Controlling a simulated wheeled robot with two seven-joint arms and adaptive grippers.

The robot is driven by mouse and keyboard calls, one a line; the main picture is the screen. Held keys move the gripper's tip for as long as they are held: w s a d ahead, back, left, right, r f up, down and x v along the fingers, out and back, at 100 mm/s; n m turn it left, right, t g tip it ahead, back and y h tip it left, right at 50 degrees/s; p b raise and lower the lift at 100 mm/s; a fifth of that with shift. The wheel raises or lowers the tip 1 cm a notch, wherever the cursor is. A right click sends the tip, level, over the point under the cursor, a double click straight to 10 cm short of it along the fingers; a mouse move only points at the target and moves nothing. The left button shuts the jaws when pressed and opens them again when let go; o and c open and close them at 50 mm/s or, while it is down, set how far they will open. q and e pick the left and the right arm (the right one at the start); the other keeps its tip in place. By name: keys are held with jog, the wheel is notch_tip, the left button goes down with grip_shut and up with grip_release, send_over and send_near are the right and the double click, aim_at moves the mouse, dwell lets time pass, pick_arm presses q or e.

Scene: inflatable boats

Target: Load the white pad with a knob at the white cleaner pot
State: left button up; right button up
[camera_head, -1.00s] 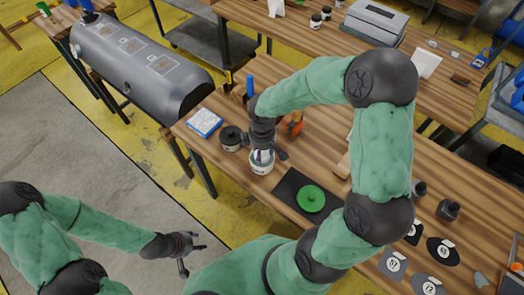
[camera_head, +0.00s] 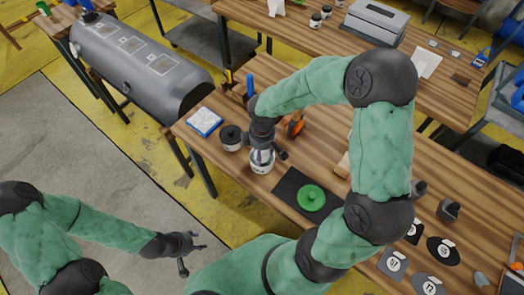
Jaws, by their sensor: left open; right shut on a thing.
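My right gripper (camera_head: 263,153) points down at the white cleaner pot (camera_head: 262,168) near the left front of the wooden table. It is shut on a small pale thing at the pot's mouth, likely the white pad with a knob, mostly hidden by the fingers. I cannot tell whether the pad touches the inside of the pot. My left gripper (camera_head: 189,254) is open and empty, low over the grey floor, away from the table.
A green knobbed pad (camera_head: 311,197) lies on a black mat (camera_head: 288,187) to the right. A blue-white box (camera_head: 204,122) sits at the table's left end. Numbered dark patches (camera_head: 393,264) lie front right.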

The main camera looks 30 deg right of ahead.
jog(key=shift+f, duration=0.4)
dwell(1.2)
jog(key=shift+r+p, duration=2.8)
jog(key=shift+r, duration=0.8)
jog(key=shift+w+a+f+m, duration=0.25)
jog(key=shift+w+a+m, duration=0.1)
jog(key=shift+m, duration=0.15)
jog(key=w+a+f+m+b, duration=0.1)
jog(key=w+a+f+m, duration=0.1)
jog(key=w+a+m, duration=0.3)
jog(key=shift+a+f+m, duration=0.3)
jog(key=shift+m, duration=1.2)
